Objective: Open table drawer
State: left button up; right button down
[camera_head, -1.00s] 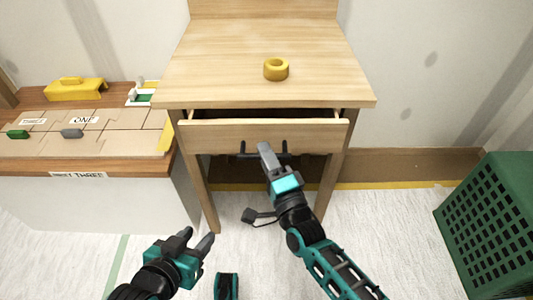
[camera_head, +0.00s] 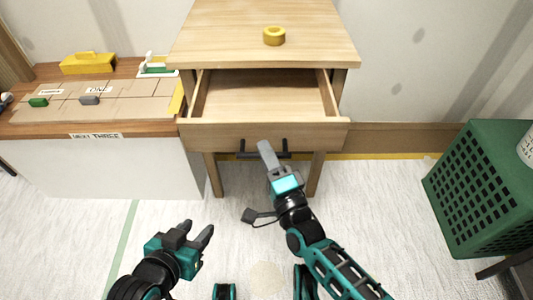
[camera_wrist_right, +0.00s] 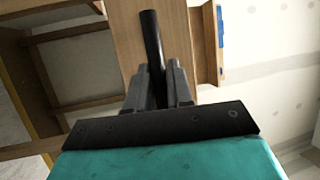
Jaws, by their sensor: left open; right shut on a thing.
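The wooden table (camera_head: 262,50) stands ahead of me, and its drawer (camera_head: 262,98) is pulled well out, its inside showing empty. The drawer front (camera_head: 215,132) carries a dark bar handle (camera_head: 248,154). My right gripper (camera_head: 266,150) is shut on the handle at its middle. In the right wrist view the fingers (camera_wrist_right: 160,85) close around the dark handle bar (camera_wrist_right: 151,38). My left gripper (camera_head: 200,234) is open and empty, low over the floor at the lower left, apart from the table.
A yellow tape roll (camera_head: 274,36) sits on the tabletop. On the left, a workbench (camera_head: 150,124) holds cardboard pieces, a yellow tool (camera_head: 88,63) and small blocks. A green perforated bin (camera_head: 485,190) stands at the right. The floor before the drawer is clear.

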pick_arm(q)
jog(key=shift+w+r, duration=0.2)
pick_arm(e)
jog(key=c, duration=1.1)
grip_release()
pick_arm(q)
jog(key=shift+r, duration=0.1)
